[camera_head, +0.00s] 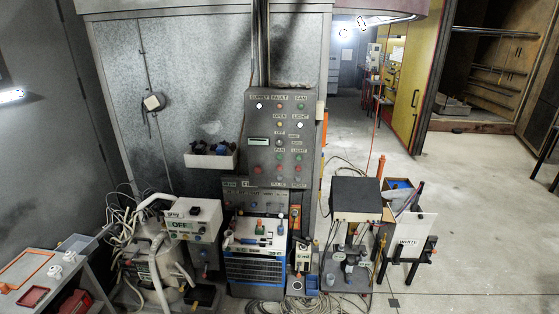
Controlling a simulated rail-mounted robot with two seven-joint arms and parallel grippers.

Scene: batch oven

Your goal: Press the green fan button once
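A grey control panel (257,125) stands upright against the oven's metal wall, near the middle of the view. It carries labelled lamps, a small display and columns of buttons. In its lower half, a green button (279,156) sits under a small label that seems to read FAN, with a red button (279,170) below it. Another green button (299,158) sits to its right, under a label that seems to read LIGHT. The lettering is small and hard to read. Neither of my grippers shows in this view.
A blue-and-white tool cabinet (255,268) stands below the panel. A white box-topped machine with hoses (193,215) is to its left, a black-topped stand (356,196) to its right. Cables (272,306) lie on the floor in front. Open concrete floor (480,230) extends at right.

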